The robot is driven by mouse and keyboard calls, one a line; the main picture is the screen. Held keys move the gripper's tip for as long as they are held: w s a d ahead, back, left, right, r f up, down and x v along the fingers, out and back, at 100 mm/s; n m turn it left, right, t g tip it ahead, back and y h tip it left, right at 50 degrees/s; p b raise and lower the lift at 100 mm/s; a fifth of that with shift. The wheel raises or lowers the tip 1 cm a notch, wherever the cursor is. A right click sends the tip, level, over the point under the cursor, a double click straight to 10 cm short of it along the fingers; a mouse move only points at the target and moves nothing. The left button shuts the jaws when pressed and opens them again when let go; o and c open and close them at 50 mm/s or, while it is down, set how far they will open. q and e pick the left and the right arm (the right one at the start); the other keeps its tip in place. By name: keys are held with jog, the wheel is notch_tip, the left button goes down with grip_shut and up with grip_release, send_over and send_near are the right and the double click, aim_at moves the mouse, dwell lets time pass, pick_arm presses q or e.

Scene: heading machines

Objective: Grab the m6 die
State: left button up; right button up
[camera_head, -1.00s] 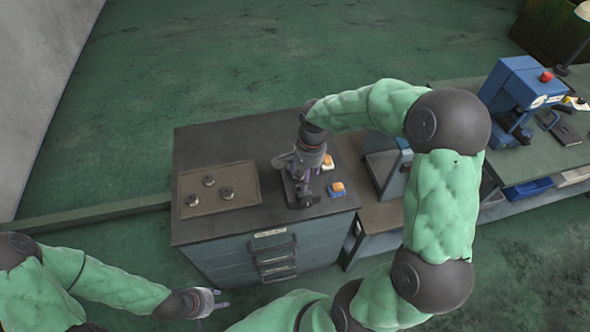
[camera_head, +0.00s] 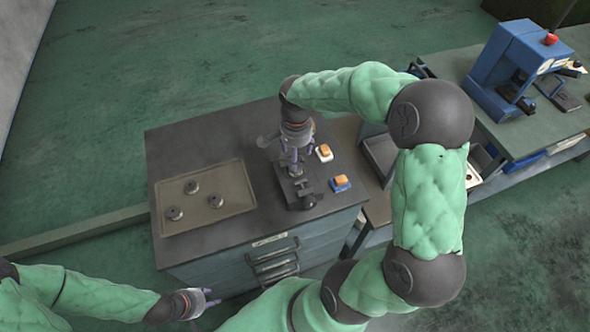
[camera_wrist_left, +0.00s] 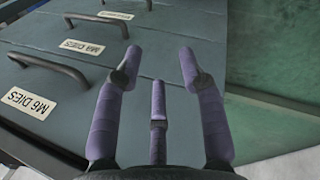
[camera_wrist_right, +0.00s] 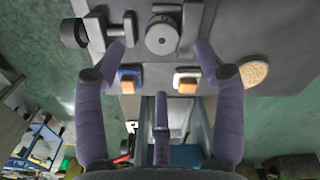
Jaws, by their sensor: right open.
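Three round dark dies (camera_head: 191,187) lie on a shallow brown tray (camera_head: 235,209) on the cabinet top; I cannot read their sizes. Another round grey die-like disc with a centre hole shows in the right wrist view (camera_wrist_right: 162,36), at a dark fixture (camera_head: 306,197). My right gripper (camera_head: 292,166) points down above the fixture, its fingers spread and empty, with the disc ahead between them. My left gripper (camera_head: 207,303) is low in front of the cabinet, fingers apart and empty. The left wrist view shows drawer fronts, one with an "M6 DIES" label (camera_wrist_left: 30,103).
Two orange buttons on small bases, one white (camera_head: 324,152) and one blue (camera_head: 340,183), sit right of the fixture. A copper-coloured round piece (camera_wrist_right: 254,71) lies near it. A blue press (camera_head: 513,70) stands on the right bench. The cabinet top behind the tray is clear.

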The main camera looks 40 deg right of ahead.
aim_at(297, 174)
jog(key=shift+w+f+b, duration=0.1)
jog(key=shift+f+b, duration=0.35)
jog(key=shift+f, duration=2.8)
grip_shut()
